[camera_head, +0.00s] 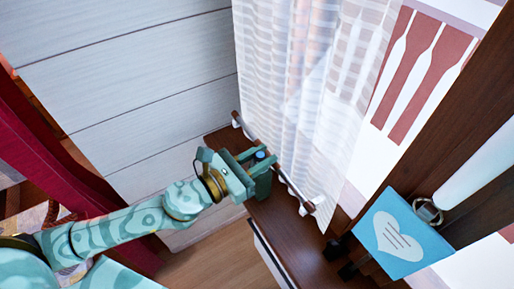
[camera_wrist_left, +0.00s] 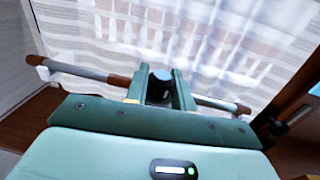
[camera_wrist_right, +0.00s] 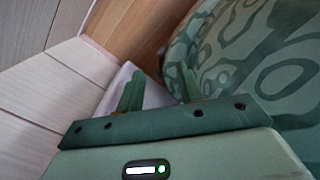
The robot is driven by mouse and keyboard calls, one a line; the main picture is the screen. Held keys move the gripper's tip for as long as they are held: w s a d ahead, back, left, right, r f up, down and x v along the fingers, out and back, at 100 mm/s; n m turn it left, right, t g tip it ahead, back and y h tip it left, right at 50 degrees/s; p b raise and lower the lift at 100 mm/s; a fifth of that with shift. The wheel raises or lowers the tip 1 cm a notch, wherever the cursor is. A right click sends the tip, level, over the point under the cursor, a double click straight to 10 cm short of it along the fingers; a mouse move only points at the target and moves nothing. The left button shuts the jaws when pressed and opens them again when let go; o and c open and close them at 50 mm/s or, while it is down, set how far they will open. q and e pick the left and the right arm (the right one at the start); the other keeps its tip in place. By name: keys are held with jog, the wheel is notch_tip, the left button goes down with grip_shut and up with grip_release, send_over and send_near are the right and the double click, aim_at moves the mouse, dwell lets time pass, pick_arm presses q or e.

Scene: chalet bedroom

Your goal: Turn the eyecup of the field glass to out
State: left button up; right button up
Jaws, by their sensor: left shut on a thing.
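A small dark cylinder with a bluish top (camera_head: 260,155) stands between the fingers of my left gripper (camera_head: 256,164), over the dark wooden sill by the window; I take it to be the field glass's eyecup end. The left wrist view shows the dark cylinder (camera_wrist_left: 160,84) between the two green fingers, which are shut on it. The gripper hides its lower part, and I cannot tell how far the eyecup is turned. My right gripper (camera_wrist_right: 159,88) shows only in the right wrist view, its fingers apart with nothing between them.
A thin rail (camera_head: 291,187) with white end supports runs behind the left gripper, before a sheer curtain (camera_head: 300,75). A blue card with a white heart (camera_head: 399,240) stands at the right. The dark sill (camera_head: 290,228) is bare in front. A red curtain hangs left.

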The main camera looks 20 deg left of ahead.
pick_arm(q)
jog(key=n+y+p, duration=0.1)
jog(key=n+t+y, duration=0.1)
jog(key=shift+r+t+y+p, duration=0.3)
jog(key=shift+y+p, duration=0.05)
jog(key=shift+y, duration=0.05)
jog(key=shift+f+n+t+y+p, duration=0.15)
jog(key=shift+n+t+y+p, duration=0.3)
jog(key=shift+n+y, duration=0.55)
jog(key=shift+f+y, duration=0.15)
jog(key=shift+y, duration=0.15)
pick_arm(e)
jog(key=r, duration=0.1)
jog(key=w+r, duration=0.1)
jog(key=r, duration=0.1)
jog(key=shift+w+r, duration=0.15)
jog(key=shift+d, duration=0.1)
pick_arm(q)
jog(key=o, duration=1)
jog(key=shift+c, duration=0.2)
